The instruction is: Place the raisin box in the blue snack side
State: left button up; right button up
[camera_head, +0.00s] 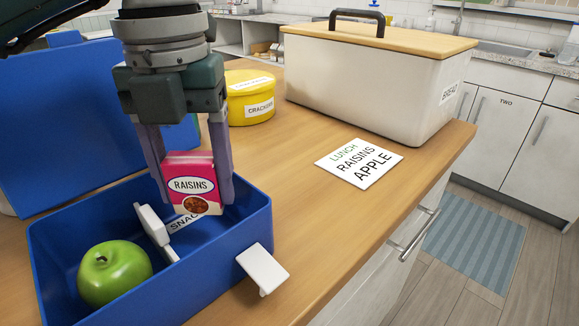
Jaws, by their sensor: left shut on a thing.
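My left gripper (192,180) points down and is shut on the pink and white raisin box (188,181). It holds the raisin box upright over the blue lunch box (262,226), near its back right part. A label partly reading "SNAC" (183,222) shows just below the raisin box, partly covered by it. A green apple (112,272) lies in the front left part of the lunch box. A white divider piece (155,229) stands between the apple and the snack side. Whether the raisin box touches the lunch box floor I cannot tell. My right gripper is not in view.
The blue lid (60,130) stands open at the left. A white latch (263,269) sticks out at the right side. A yellow crackers tin (250,98), a bread bin (365,85) and a lunch note (359,162) are on the wooden counter.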

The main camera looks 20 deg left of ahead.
aim_at(192, 157)
pick_arm(q)
jog(key=shift+f, duration=3)
jog(key=shift+f+b, duration=0.15)
jog(key=shift+b, duration=0.2)
jog(key=o, duration=1.3)
jog(key=shift+o, duration=0.2)
notch_tip(192, 157, up, 12)
jog(key=shift+r+p, duration=0.2)
jog(key=shift+p, duration=0.4)
jog(key=shift+d, duration=0.1)
